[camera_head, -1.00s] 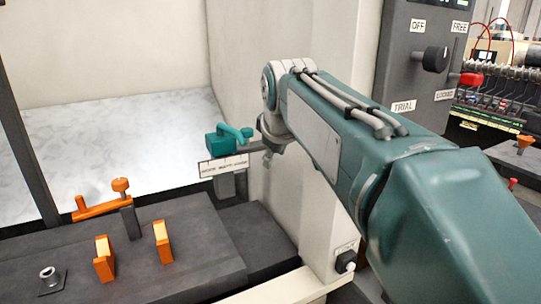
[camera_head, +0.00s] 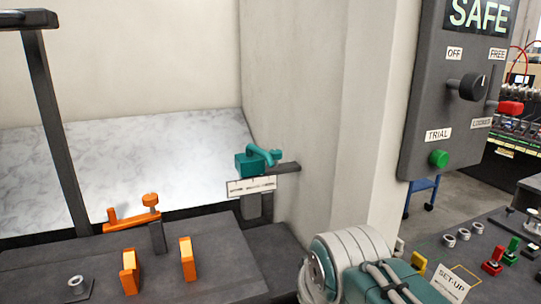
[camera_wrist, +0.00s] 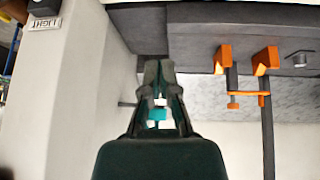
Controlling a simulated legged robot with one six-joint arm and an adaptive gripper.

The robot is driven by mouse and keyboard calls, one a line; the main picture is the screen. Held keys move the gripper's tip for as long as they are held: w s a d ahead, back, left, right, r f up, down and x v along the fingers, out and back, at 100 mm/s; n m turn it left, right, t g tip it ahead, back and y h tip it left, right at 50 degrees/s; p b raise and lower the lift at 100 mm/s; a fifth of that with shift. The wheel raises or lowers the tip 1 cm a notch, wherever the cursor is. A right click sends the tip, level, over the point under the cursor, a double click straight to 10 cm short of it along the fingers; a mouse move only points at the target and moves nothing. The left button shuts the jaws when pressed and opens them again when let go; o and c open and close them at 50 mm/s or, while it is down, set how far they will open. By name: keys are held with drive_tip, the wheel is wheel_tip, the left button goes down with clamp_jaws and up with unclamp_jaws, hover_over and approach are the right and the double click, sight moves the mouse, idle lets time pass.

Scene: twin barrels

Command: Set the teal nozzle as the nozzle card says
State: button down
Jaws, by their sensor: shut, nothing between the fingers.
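The teal nozzle (camera_head: 248,163) sits on a dark bracket against the pale wall, its curved arm on top pointing right in the head view. A white strip (camera_head: 251,186) with small lettering, too small to read, is just below it. In the wrist view, the fingers of my gripper (camera_wrist: 159,68) are together and hold nothing. A teal patch (camera_wrist: 158,115) shows through the gap in the gripper; I cannot tell whether it is the nozzle. My gripper is out of the head view, where only part of my arm shows at the bottom.
Orange clamps (camera_head: 187,260) stand on the dark bench at left. A grey panel (camera_head: 445,120) at right reads SAFE and has a black knob (camera_head: 467,86), a red lever (camera_head: 510,107) and a green button (camera_head: 438,158). A SET-UP card (camera_head: 453,284) lies at lower right.

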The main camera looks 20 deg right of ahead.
drive_tip(key=w+d+r+m+t, duration=0.35)
drive_tip(key=w+m, duration=0.25)
drive_tip(key=w, duration=0.5)
drive_tip(key=w+d+r+m+t, duration=0.25)
drive_tip(key=w+m+t, duration=0.25)
drive_tip(key=w, duration=0.5)
drive_tip(key=w+d+r+m+t, duration=0.35)
drive_tip(key=w+m, duration=0.25)
drive_tip(key=w, duration=1.5)
drive_tip(key=a, duration=0.1)
drive_tip(key=s+a, duration=0.1)
drive_tip(key=a, duration=0.1)
drive_tip(key=shift+s+a+f, duration=0.1)
drive_tip(key=shift+s+f, duration=0.2)
drive_tip(key=shift+f, duration=0.1)
drive_tip(key=shift+s, duration=0.1)
